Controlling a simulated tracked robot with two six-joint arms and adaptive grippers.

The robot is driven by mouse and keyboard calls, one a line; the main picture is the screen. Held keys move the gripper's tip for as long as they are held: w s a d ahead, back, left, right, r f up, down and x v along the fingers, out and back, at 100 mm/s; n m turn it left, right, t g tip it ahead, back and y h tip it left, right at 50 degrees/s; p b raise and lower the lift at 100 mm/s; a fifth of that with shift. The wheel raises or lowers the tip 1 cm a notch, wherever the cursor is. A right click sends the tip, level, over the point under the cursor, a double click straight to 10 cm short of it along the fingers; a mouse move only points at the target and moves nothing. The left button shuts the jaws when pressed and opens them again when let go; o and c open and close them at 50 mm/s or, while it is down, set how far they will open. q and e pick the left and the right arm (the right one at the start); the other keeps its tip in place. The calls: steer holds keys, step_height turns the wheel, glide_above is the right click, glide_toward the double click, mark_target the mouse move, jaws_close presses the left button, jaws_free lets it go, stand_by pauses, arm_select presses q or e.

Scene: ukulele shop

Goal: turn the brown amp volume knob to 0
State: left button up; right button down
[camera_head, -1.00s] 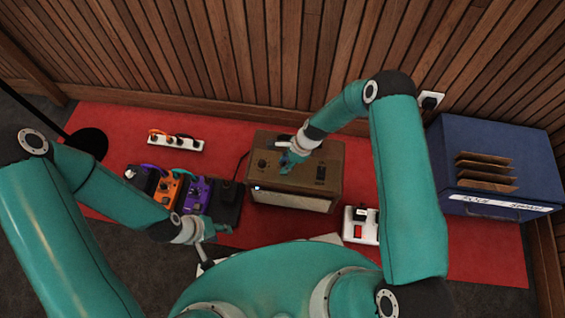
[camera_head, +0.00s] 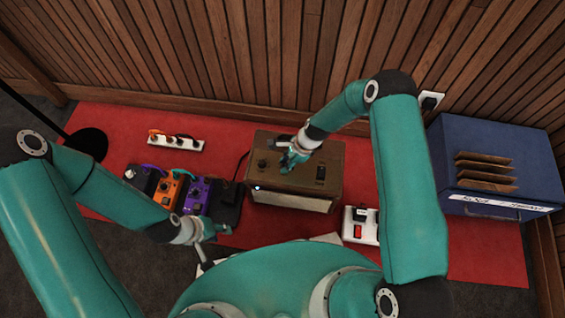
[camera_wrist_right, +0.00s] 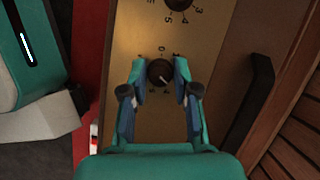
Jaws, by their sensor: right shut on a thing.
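The brown amp (camera_head: 330,165) stands on the red mat by the wall, its top panel facing up. In the right wrist view its panel (camera_wrist_right: 140,40) carries a black volume knob (camera_wrist_right: 159,72) with a pale pointer line and numbers around it. My right gripper (camera_wrist_right: 160,82) has a finger on each side of that knob and is shut on it. In the head view the right gripper (camera_head: 290,160) covers the knob on the amp top. My left gripper (camera_head: 222,228) hangs away from the amp, at its lower left; its jaws are too small to read.
A second knob (camera_wrist_right: 178,3) sits beside the held one, and the amp's dark handle (camera_wrist_right: 258,90) is to the right. Several effect pedals (camera_head: 165,188) stand left of the amp.

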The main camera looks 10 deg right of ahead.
steer(key=c, duration=1)
jaws_free()
steer(key=shift+w+d, duration=0.3)
steer(key=shift+w, duration=0.1)
steer(key=shift+c, duration=0.2)
steer(key=shift+o, duration=0.8)
steer(key=shift+s+a, duration=0.15)
steer(key=shift+r, duration=0.15)
steer(key=v, duration=1.1)
steer(key=shift+r, duration=0.3)
steer(key=shift+s, duration=0.1)
